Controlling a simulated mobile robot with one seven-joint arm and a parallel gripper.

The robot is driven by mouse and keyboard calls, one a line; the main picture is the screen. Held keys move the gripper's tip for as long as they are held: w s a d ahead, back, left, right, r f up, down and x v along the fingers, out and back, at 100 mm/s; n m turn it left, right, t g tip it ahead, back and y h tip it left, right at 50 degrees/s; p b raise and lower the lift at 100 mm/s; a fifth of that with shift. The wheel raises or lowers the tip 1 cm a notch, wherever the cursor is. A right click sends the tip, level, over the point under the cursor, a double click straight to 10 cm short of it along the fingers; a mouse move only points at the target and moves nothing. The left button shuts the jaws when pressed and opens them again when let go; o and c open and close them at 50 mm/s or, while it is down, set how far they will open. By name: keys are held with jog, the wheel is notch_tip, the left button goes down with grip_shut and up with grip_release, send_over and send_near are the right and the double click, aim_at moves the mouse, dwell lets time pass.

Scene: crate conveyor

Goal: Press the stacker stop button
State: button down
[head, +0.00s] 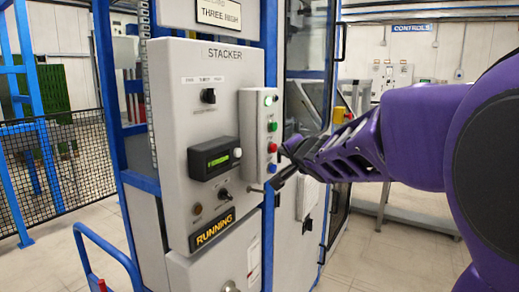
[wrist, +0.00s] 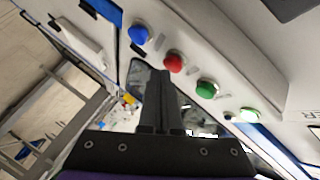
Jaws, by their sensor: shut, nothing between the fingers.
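The stacker's narrow grey button box (head: 253,135) is on the right side of the panel marked STACKER. It carries a red button (head: 272,147), which also shows in the wrist view (wrist: 173,62). A blue button (wrist: 138,34) is on one side of the red one and a green button (wrist: 207,88) on the other. A lit pale green button (wrist: 249,114) is at the far end of the row. The labels are too small to read. My gripper (head: 284,175) is shut and empty, near the box's lower end. In the wrist view its fingertips (wrist: 158,74) appear just below the red button; contact cannot be told.
The stacker panel (head: 178,100) has a knob, a small green display (head: 218,158), a switch and a sign reading RUNNING (head: 215,229). A blue frame post (head: 269,50) stands beside the box. A blue rail (head: 105,248) is at lower left. Floor is clear at right.

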jog(key=shift+w+a, duration=0.25)
jog(key=shift+a, duration=0.15)
dwell(0.6)
jog(key=shift+s+d+p, duration=0.5)
jog(key=shift+d+p, duration=0.15)
jog(key=shift+d, duration=0.05)
jog(key=s+d+p, duration=0.1)
jog(key=d+p, duration=0.1)
jog(key=s+d+p, duration=0.2)
dwell(0.5)
dwell(0.4)
